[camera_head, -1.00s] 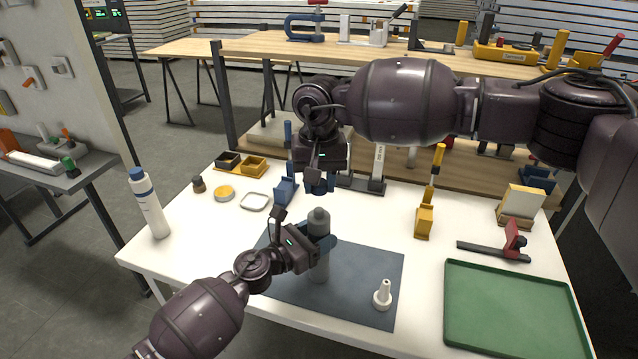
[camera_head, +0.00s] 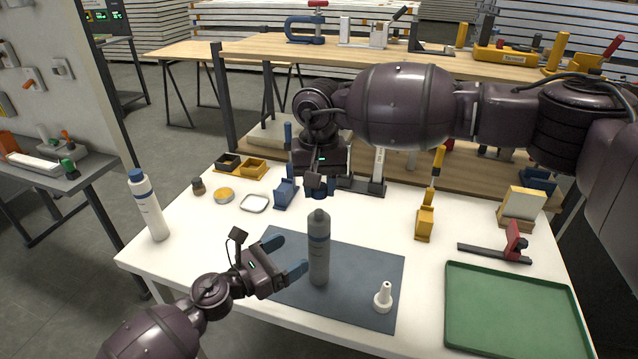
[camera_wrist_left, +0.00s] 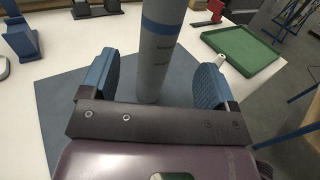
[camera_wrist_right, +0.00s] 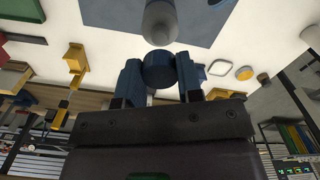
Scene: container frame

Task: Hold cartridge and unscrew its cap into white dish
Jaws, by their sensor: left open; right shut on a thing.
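The grey cartridge (camera_head: 319,255) stands upright and uncapped on the dark blue mat (camera_head: 365,262). My left gripper (camera_head: 289,256) is open beside it, to its left in the head view. In the left wrist view the cartridge (camera_wrist_left: 160,50) stands just beyond the open fingers. My right gripper (camera_wrist_right: 159,75) is shut on a dark blue cap (camera_wrist_right: 158,69), above the cartridge and apart from its top. In the head view the cap (camera_head: 319,191) is partly hidden by the gripper. The white dish (camera_head: 254,203) lies empty at the back left of the table.
A blue-capped white bottle (camera_head: 147,208) stands at the left edge. A yellow-filled dish (camera_head: 224,195), a small brown jar (camera_head: 198,186) and a blue holder (camera_head: 286,193) are near the white dish. A white nozzle (camera_head: 383,297) stands on the mat; a green tray (camera_head: 510,310) lies right.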

